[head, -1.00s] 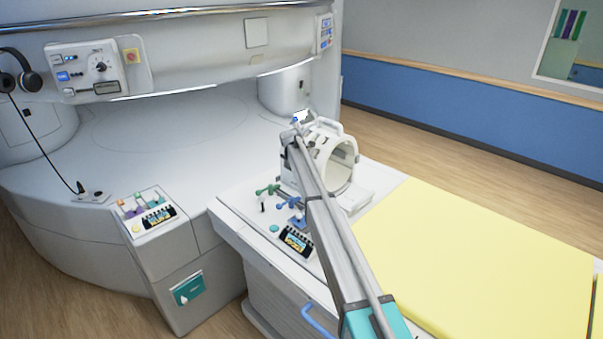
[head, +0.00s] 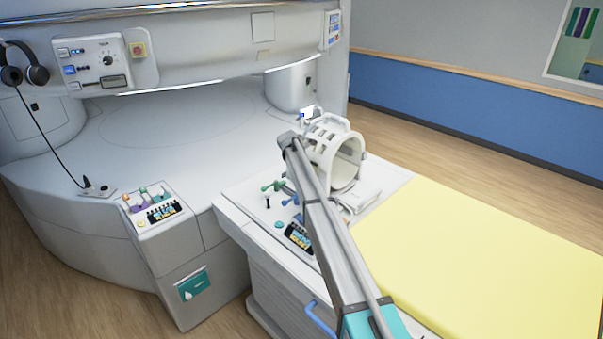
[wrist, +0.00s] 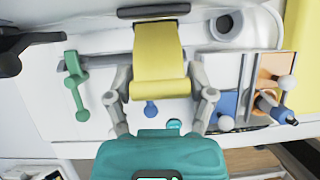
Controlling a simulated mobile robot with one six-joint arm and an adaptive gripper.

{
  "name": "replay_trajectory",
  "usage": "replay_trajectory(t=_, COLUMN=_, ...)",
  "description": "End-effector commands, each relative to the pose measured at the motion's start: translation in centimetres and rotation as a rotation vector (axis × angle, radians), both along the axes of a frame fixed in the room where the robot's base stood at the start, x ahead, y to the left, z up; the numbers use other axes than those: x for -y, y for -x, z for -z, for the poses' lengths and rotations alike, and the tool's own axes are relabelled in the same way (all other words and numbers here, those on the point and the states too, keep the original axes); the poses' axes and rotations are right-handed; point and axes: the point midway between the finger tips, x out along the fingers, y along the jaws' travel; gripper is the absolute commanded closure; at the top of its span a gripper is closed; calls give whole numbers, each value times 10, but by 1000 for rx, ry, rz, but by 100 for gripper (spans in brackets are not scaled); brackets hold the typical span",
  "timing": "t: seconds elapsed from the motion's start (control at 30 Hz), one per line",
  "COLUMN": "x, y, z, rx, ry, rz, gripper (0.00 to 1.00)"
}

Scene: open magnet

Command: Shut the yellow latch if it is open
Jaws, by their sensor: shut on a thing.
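The yellow latch (wrist: 160,55) shows in the wrist view as a broad yellow flap with a rounded near edge, below a dark bar. My gripper (wrist: 161,82) has one grey finger at each side of the latch and is shut on it. The teal gripper body is at the bottom of the wrist view. In the head view my arm covers the spot, so the latch and my fingers are hidden there. I cannot tell from these frames how far the latch is open.
A green lever (wrist: 76,82) stands left of the latch, and a blue knob (wrist: 151,109) is just below it. An orange panel (wrist: 273,72) with levers is at the right. In the head view, a white coil (head: 343,165) stands beside the yellow pad (head: 480,250).

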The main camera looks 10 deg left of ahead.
Motion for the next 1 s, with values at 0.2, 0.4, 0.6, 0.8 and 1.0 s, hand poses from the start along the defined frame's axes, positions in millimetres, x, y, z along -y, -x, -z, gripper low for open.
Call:
replay_trajectory(t=0.2, x=-21, y=39, z=6, rx=143, ry=140, rz=8, gripper=87)
replay_trajectory(t=0.4, x=-39, y=69, z=-4, rx=337, ry=276, rz=8, gripper=100)
replay_trajectory(t=0.6, x=-62, y=99, z=-19, rx=547, ry=387, rz=-9, gripper=100)
replay_trajectory(t=0.8, x=-82, y=124, z=-36, rx=709, ry=453, rz=-33, gripper=100)
replay_trajectory(t=1.0, x=-90, y=132, z=-44, rx=772, ry=475, rz=-43, gripper=100)
